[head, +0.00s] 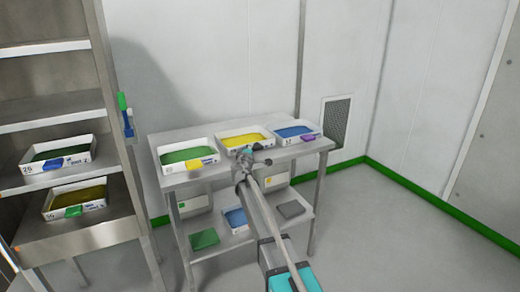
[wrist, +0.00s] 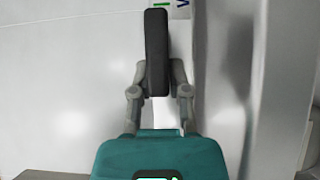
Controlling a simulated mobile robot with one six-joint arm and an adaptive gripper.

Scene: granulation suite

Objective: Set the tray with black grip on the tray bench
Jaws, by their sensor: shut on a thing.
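My gripper (wrist: 158,75) is shut on a black grip (wrist: 156,45), which stands upright between the fingers in the wrist view. A corner of a white, lettered tray front (wrist: 182,9) shows just beyond it. In the head view my gripper (head: 251,155) is at the front of a white tray with yellow fill (head: 244,138), in the middle of the tray bench top (head: 198,178). My gripper hides this tray's grip, and the tray appears to be the held one. I cannot tell whether it rests on the bench or hangs slightly above.
A green-filled tray with yellow grip (head: 187,156) stands left on the bench, a blue-filled tray with purple grip (head: 297,134) right. The lower shelf holds a green block (head: 204,239) and a grey block (head: 291,210). A rack (head: 110,75) with two trays stands left.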

